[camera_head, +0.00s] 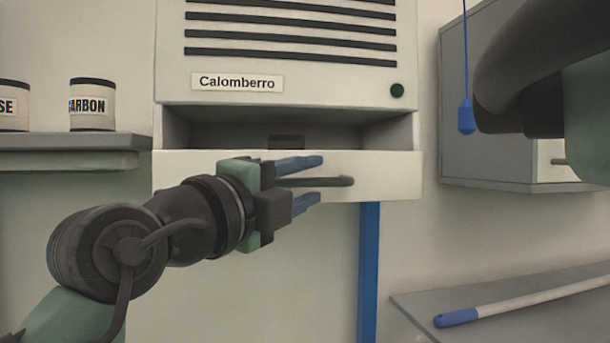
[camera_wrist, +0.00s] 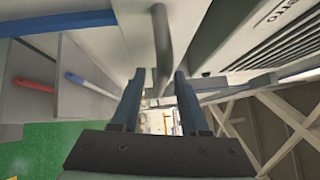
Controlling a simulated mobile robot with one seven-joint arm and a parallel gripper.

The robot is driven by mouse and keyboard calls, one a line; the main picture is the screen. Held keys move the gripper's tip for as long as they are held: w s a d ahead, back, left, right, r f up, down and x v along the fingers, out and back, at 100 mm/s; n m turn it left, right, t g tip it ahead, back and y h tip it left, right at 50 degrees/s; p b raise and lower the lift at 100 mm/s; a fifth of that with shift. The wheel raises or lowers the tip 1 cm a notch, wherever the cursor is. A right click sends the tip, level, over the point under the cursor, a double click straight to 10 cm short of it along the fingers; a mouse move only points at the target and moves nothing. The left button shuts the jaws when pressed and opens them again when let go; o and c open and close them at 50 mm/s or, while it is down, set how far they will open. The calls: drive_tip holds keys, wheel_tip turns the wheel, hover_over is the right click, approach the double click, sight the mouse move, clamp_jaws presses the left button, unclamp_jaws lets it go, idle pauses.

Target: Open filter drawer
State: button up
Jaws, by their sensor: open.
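The filter drawer (camera_head: 392,172) is a white front at the bottom of the cabinet labelled Calomberro. My gripper (camera_head: 319,180) is open, one blue finger above the handle and one below. In the wrist view the handle (camera_wrist: 163,45) appears between the fingertips of my gripper (camera_wrist: 160,76), with gaps on both sides. Whether a finger touches it I cannot tell.
A shelf (camera_head: 60,141) at left holds a canister marked CARBON (camera_head: 92,105) and another beside it. A grey wall cabinet (camera_head: 500,150) and a blue pull cord (camera_head: 466,115) are at right. A blue-tipped white pole (camera_head: 530,299) lies on a grey surface (camera_head: 425,305) at lower right.

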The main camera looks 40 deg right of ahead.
clamp_jaws()
idle(1.4)
